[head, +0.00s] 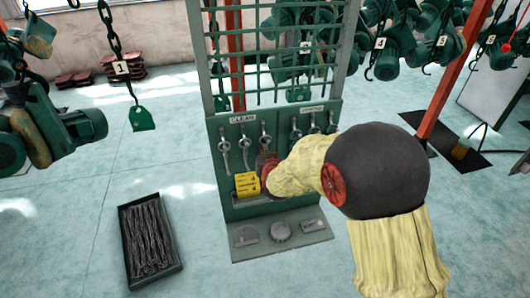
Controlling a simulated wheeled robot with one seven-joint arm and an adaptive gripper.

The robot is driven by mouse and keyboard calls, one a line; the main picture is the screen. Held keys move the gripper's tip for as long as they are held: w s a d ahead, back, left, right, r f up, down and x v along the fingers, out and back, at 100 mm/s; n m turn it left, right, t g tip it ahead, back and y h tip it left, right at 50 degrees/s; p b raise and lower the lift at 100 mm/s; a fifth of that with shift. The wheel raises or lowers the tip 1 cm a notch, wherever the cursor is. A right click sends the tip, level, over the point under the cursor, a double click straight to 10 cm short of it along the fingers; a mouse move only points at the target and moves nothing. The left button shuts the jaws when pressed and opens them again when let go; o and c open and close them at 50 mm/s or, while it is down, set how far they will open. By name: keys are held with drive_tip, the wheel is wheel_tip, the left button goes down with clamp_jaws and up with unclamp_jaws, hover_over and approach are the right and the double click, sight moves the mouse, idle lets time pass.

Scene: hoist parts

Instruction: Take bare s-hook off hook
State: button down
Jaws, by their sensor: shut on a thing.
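A green panel (229,204) with a mesh top holds a row of pegs with metal S-hooks. At the third place, metal (265,138) shows just above my red gripper (266,168). My gripper is shut on an S-hook there, against the lower panel. Its fingertips and most of the held hook are hidden. I cannot tell whether the held hook still touches its peg.
More S-hooks (296,132) hang under a second label at the right, partly behind my arm. A grey ledge (281,237) with small plates juts below. Green hoists hang around; open floor lies left.

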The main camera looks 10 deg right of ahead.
drive_tip(key=shift+s+r+g+p, duration=0.25)
drive_tip(key=shift+r+g+p, duration=0.35)
drive_tip(key=shift+p, duration=1.05)
drive_tip(key=shift+s+r+p, duration=0.15)
drive_tip(key=shift+r+p, duration=0.05)
drive_tip(key=shift+p, duration=0.4)
drive_tip(key=shift+s+g+p, duration=0.5)
drive_tip(key=shift+s+p, duration=0.2)
drive_tip(key=shift+p, duration=0.8)
drive_tip(key=shift+s+r+g+p, duration=0.25)
drive_tip(key=shift+s+p, duration=0.2)
drive_tip(key=shift+p, duration=0.35)
drive_tip(key=shift+s+r+g+p, duration=0.15)
drive_tip(key=shift+s+g+p, duration=0.2)
drive_tip(key=shift+p, duration=0.4)
drive_tip(key=shift+s, duration=0.15)
drive_tip(key=shift+s+r, duration=0.35)
drive_tip(key=shift+s, duration=0.2)
drive_tip(key=shift+s+b, duration=0.2)
drive_tip(key=shift+b, duration=0.2)
drive_tip(key=shift+s+r+t+b, duration=0.3)
drive_tip(key=shift+s+t+b, duration=0.1)
drive_tip(key=shift+s+b, duration=0.35)
